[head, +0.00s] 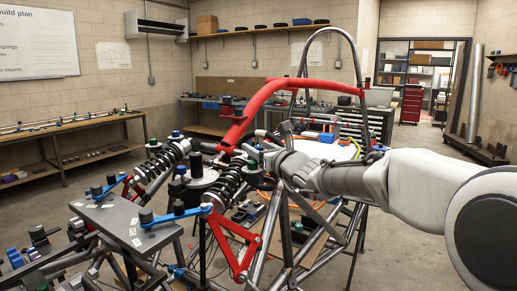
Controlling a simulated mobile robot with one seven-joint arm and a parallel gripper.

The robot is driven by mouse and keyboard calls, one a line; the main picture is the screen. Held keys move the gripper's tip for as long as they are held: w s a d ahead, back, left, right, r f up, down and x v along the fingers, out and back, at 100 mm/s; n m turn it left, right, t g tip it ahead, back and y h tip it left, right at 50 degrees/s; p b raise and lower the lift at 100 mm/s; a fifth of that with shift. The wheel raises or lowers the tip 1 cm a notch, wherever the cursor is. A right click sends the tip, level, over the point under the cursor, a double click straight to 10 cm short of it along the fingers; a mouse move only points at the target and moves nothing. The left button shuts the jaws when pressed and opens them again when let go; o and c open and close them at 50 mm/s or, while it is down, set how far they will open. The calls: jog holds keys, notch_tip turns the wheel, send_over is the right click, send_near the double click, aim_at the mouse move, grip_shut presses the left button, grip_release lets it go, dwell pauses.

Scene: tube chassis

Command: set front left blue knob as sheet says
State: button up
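The tube chassis (283,238) stands in the middle of the head view, with red upper tubes and coil-over shocks. One shock (160,165) at the left has a blue knob (176,135) near its upper end, with a green knob (153,142) beside it. Another shock (232,183) lies nearer the centre, with a green knob (252,166) close to it. My gripper (262,156) reaches in from the right to the upper end of the centre shock. Its fingers are small and partly hidden among the parts, so contact is unclear. No readable instruction sheet shows.
A grey plate (125,222) with blue-and-black parts stands at the front left. A whiteboard (38,45) headed "build plan" is cut off at the left. Workbenches (70,127) line the walls. A red tool cabinet (411,104) stands at the back right. Open floor lies at the left.

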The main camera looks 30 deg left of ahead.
jog(key=shift+d, duration=0.1)
jog(key=v, duration=1.7)
jog(key=shift+b, duration=0.35)
jog(key=shift+s+d, duration=0.1)
